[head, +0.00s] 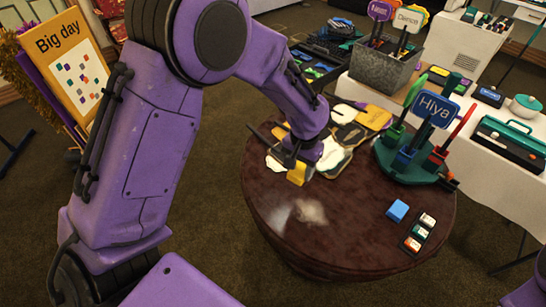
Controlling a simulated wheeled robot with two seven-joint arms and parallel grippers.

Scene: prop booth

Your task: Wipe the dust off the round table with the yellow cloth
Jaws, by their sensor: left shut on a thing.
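The round table (350,245) has a dark reddish-brown top and stands in the middle of the head view. Two pale dust patches lie on its front left part: a beige one (311,211) and a fainter whitish one (279,213). My left gripper (296,166) is over the table's back left part, behind the dust patches, and is shut on the yellow cloth (297,174). Only a small piece of the cloth shows below the gripper. I cannot tell whether it touches the tabletop. My right gripper is out of view.
Flat white, black and yellow props (362,116) lie at the table's back. A green stand (412,167) with a blue "Hiya" sign (433,108) stands at the right. A blue block (397,210) and a small black tray (411,244) sit front right. The table's front middle is clear.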

